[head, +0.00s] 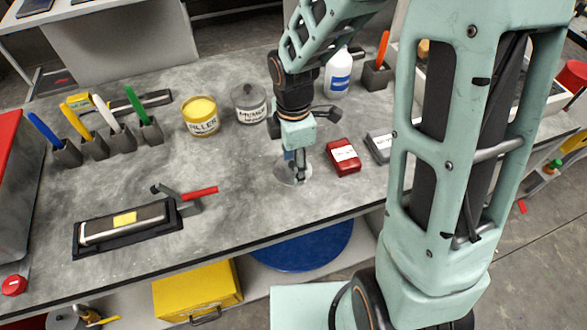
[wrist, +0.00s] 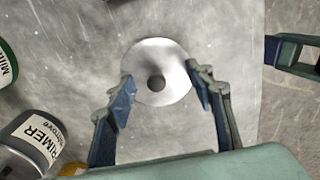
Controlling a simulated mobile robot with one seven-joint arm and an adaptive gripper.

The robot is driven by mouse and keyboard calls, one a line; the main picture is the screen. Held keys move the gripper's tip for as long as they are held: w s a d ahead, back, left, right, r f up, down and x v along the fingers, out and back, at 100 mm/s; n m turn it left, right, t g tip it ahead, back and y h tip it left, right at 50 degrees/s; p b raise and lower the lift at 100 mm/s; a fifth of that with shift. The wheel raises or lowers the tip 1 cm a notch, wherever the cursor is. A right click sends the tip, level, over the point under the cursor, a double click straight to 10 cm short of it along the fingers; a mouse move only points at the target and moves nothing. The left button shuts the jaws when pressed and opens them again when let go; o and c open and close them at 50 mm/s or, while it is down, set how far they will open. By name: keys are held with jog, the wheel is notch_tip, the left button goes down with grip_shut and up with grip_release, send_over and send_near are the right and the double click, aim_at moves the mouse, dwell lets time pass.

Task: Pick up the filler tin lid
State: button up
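A round silver-grey disc, seemingly the filler tin lid (head: 282,174), lies flat on the grey bench under my gripper (head: 297,172). Whether the fingertips touch the lid or bench, I cannot tell. The filler tin (head: 201,117) stands uncovered at the back, with yellow contents showing.
A grey primer tin (head: 249,104) stands beside the filler tin. It also shows in the wrist view (wrist: 35,140). A red box (head: 343,157) and a dark grey box (head: 379,146) lie right of the lid. A red-handled tool (head: 197,193) lies to the left. Bare bench surrounds the lid.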

jog(key=shift+s+f, duration=0.15)
jog(key=shift+f, duration=0.15)
jog(key=shift+r, duration=0.15)
jog(key=shift+c, duration=0.2)
